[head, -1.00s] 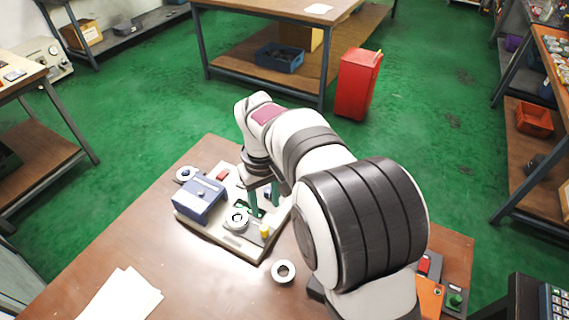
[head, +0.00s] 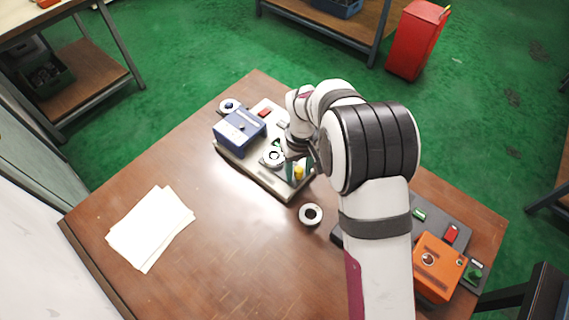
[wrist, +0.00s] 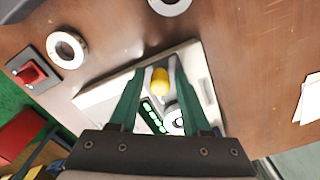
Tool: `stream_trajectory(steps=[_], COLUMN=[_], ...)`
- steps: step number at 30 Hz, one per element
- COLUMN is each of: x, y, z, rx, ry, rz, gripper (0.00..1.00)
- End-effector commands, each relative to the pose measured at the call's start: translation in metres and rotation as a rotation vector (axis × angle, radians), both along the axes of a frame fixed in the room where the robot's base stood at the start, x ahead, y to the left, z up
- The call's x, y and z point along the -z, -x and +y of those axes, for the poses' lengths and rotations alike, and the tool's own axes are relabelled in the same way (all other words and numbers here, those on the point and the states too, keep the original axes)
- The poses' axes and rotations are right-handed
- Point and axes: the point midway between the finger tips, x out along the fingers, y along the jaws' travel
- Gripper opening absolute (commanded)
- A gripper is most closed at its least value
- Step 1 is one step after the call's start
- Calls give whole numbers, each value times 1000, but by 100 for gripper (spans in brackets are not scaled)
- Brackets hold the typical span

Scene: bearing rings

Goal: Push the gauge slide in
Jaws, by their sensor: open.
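The pale gauge plate (head: 262,180) lies on the brown table, with a blue box (head: 239,131) on its left part and a metal ring (head: 273,156) near its middle. A yellow knob (head: 299,173), seemingly on the gauge slide, stands near the plate's right end. In the wrist view the yellow knob (wrist: 160,82) shows between the two green fingers of my gripper (wrist: 157,68). The fingers are open, one on either side of it; contact is not clear. My gripper (head: 299,168) is partly hidden by my arm in the head view.
A loose ring (head: 311,214) lies in front of the plate; another (head: 229,106) is at its far left. An orange box (head: 439,266) and a dark button panel stand at the right. White paper (head: 150,228) lies at the left. The table's front middle is clear.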

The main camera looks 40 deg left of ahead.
Motion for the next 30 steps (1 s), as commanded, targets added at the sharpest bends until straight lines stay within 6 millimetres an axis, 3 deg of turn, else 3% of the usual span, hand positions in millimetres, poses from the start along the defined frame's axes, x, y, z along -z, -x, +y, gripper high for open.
stream_trajectory(steps=[2, 10, 15, 30], x=[0, 0, -1, -1], y=[0, 0, 0, -1], z=[0, 0, 3, 46], rx=[0, 0, -1, -2], ry=[0, 0, 0, -2], rz=[0, 0, -1, -2], gripper=[48, 0, 0, 0])
